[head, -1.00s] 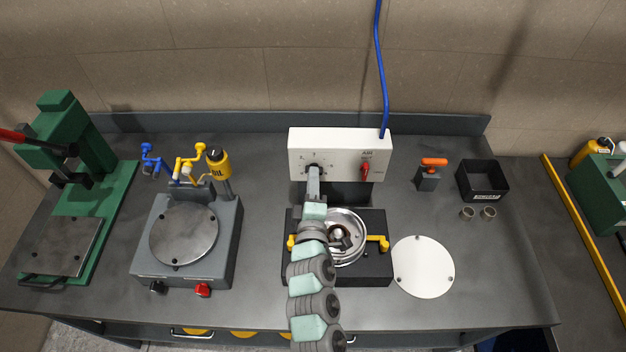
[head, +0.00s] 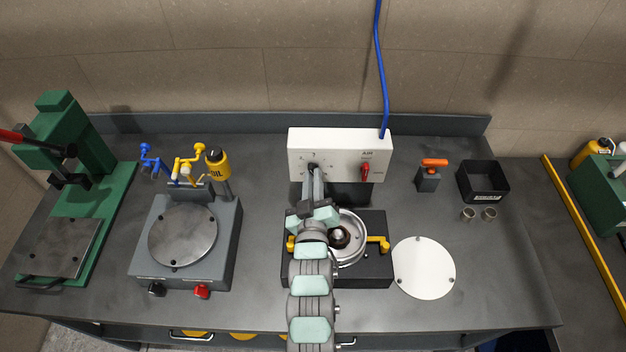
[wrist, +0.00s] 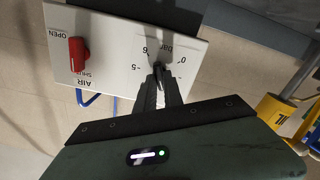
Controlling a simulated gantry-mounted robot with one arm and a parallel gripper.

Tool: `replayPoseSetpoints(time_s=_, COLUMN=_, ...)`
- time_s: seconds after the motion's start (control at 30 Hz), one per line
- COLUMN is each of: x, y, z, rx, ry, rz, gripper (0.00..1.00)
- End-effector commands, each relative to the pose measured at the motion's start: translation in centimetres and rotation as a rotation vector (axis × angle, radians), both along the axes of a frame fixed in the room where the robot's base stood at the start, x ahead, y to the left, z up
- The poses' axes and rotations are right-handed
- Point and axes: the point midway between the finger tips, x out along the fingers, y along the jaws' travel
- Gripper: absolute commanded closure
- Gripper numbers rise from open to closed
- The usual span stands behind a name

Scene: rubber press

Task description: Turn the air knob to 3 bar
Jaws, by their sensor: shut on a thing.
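The white air panel (head: 338,143) stands at the back middle of the bench. It carries the dark air knob (head: 313,168) on its left and a red air lever (head: 365,172) on its right. My gripper (head: 313,174) reaches the panel's front and is shut on the knob. In the wrist view the fingertips (wrist: 159,72) close at the knob, with printed marks 0, 5, 6 and "bar" around it. The knob's pointer is mostly hidden by the fingers, so its reading cannot be told. The red lever (wrist: 79,54) sits between OPEN and SHUT labels.
Below the panel is a black fixture with a round metal bowl (head: 350,238) and yellow handles. A white disc (head: 423,267) lies to its right. A grey press unit (head: 183,235) stands left. A blue hose (head: 382,70) rises from the panel. An orange-handled tool (head: 434,163) and black bin (head: 482,181) are right.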

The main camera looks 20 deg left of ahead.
Motion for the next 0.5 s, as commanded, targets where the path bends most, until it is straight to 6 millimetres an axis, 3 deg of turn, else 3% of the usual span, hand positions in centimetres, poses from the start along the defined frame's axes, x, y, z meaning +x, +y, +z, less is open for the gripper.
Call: replayPoseSetpoints(time_s=0.5, x=0.03, y=-0.09, z=0.07, rx=0.355, ry=0.139, rz=0.000, gripper=1.00)
